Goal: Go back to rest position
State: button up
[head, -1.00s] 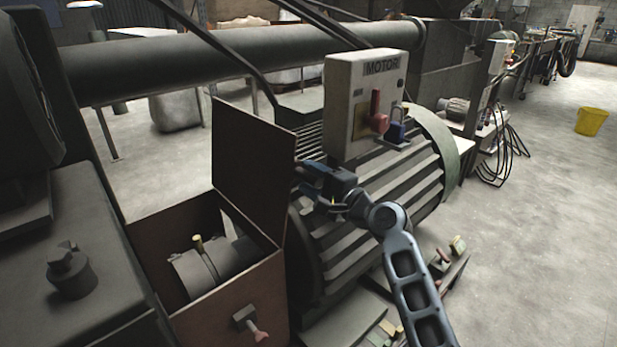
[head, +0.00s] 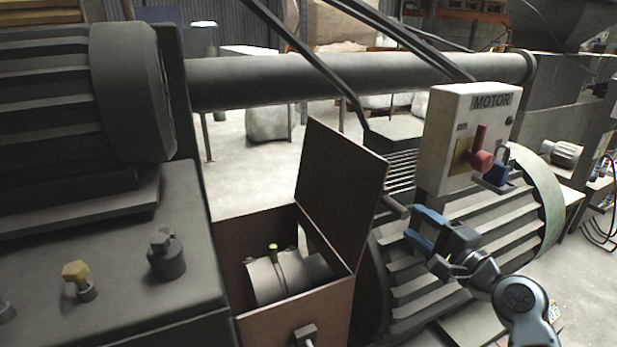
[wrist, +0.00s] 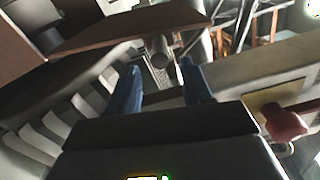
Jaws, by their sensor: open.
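My gripper (head: 416,228) is at the right of centre in the head view, in front of the ribbed motor (head: 440,270) and just below the left side of the MOTOR switch box (head: 452,125). Its blue fingers are apart and point left, towards the raised lid (head: 340,190). In the wrist view the two fingers (wrist: 165,90) are open, with a grey rod end (wrist: 160,55) beyond them. I cannot tell whether the gripper touches it.
The box carries a red handle (head: 480,160) and a blue padlock (head: 493,175). The brown open box (head: 250,220) holds a cylindrical part (head: 280,277). A large machine (head: 100,240) stands at left. A long pipe (head: 340,75) crosses behind. Bare floor (head: 585,280) shows at right.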

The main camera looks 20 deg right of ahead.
jog(key=s+a+f+n+g+h, duration=0.15)
jog(key=s+a+f+n, duration=0.3)
jog(key=s, duration=0.45)
jog(key=s+a+f+n+g, duration=0.2)
jog(key=s+a+f+n, duration=0.3)
jog(key=s, duration=0.4)
jog(key=s+a+r+n, duration=0.2)
jog(key=s+a+n, duration=0.1)
jog(key=s, duration=0.4)
jog(key=s+a+r+n+y, duration=0.1)
jog(key=s+a+r+n, duration=0.1)
jog(key=s+a+n, duration=0.2)
jog(key=s+a+r+n, duration=0.2)
jog(key=s+a+n, duration=0.1)
jog(key=s, duration=0.6)
jog(key=shift+s+a+r+n+p, duration=0.3)
jog(key=shift+a+r+n+p, duration=0.05)
jog(key=shift+a+r+p, duration=0.1)
jog(key=shift+y, duration=0.25)
